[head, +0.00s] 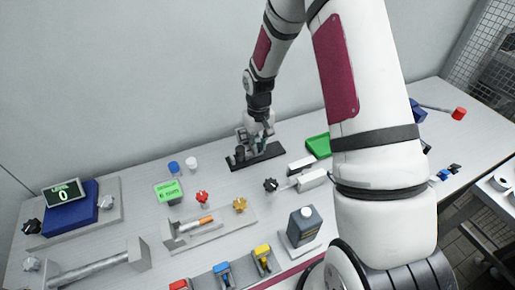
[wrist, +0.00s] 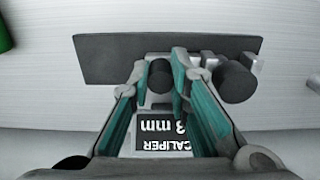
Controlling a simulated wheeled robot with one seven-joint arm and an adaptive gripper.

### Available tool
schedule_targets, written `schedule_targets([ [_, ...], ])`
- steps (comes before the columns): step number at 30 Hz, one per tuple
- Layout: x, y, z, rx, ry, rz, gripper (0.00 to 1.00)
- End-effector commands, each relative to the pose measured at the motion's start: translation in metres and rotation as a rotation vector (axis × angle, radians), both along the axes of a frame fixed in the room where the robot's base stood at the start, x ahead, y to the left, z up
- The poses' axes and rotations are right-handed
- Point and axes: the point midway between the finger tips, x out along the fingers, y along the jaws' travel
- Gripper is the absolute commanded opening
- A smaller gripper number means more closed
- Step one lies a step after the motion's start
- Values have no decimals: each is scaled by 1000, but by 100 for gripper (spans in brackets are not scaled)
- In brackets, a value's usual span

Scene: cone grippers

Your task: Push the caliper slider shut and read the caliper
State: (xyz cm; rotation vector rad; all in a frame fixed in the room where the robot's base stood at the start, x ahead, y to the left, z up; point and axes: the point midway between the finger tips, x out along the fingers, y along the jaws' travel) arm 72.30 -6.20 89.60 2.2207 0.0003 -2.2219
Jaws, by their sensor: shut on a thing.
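The caliper stands on a dark base plate (head: 238,165) near the back of the bench. The same plate (wrist: 105,58) fills the upper middle of the wrist view. My gripper (head: 262,148) is down over the caliper. In the wrist view its two teal-sided fingers (wrist: 162,72) are closed on a round black knob (wrist: 160,76). A second black knob (wrist: 235,82) is just right of the fingers. The caliper's display (wrist: 163,143) shows upside down, with "CALIPER" and a number ending in "mm". Its last digit looks like 3 or 8; a finger may hide others.
A green tray (head: 318,145) lies right of the caliper. Blue (head: 173,167) and white (head: 190,162) caps stand to its left, near a green display (head: 168,191). A grey bottle (head: 304,226) and a red knob (head: 202,196) stand nearer the front.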

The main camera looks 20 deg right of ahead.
Motion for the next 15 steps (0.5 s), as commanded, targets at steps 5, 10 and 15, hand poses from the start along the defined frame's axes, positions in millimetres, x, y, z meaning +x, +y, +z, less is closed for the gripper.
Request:
schedule_targets([
  [5, 1, 2, 1, 0, -3, 0, 4],
  [10, 1, 4, 1, 0, -3, 0, 4],
  [15, 1, 5, 1, 0, -4, 0, 4],
])
